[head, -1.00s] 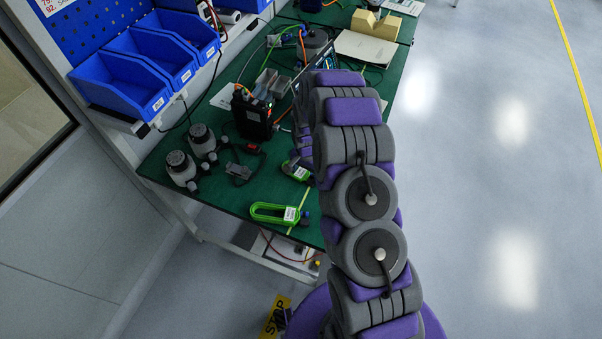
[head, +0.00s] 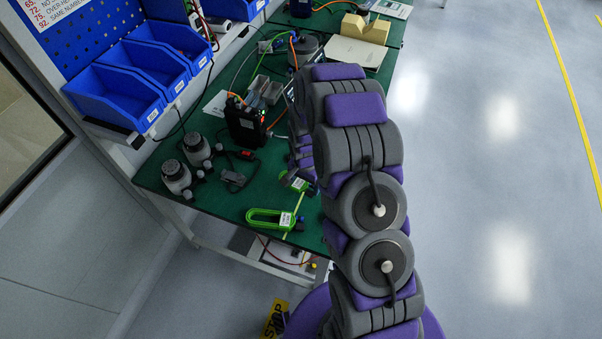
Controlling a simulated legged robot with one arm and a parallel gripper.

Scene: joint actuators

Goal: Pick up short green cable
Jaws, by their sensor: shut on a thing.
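A short green cable (head: 291,181) with a white label shows just left of my arm, on or just above the green table; I cannot tell whether it touches the tabletop. My gripper (head: 304,174) is shut on it, at its right side. My own arm hides most of the gripper and the cable's right end. A longer looped green cable (head: 262,217) with a white label and a dark blue end lies apart, near the table's front edge.
The green workbench (head: 215,215) holds two grey-black round-topped parts (head: 176,177), a black device (head: 244,122) with orange cables, and a dark connector piece (head: 233,181). Blue bins (head: 115,98) hang at the left. The floor on the right is clear.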

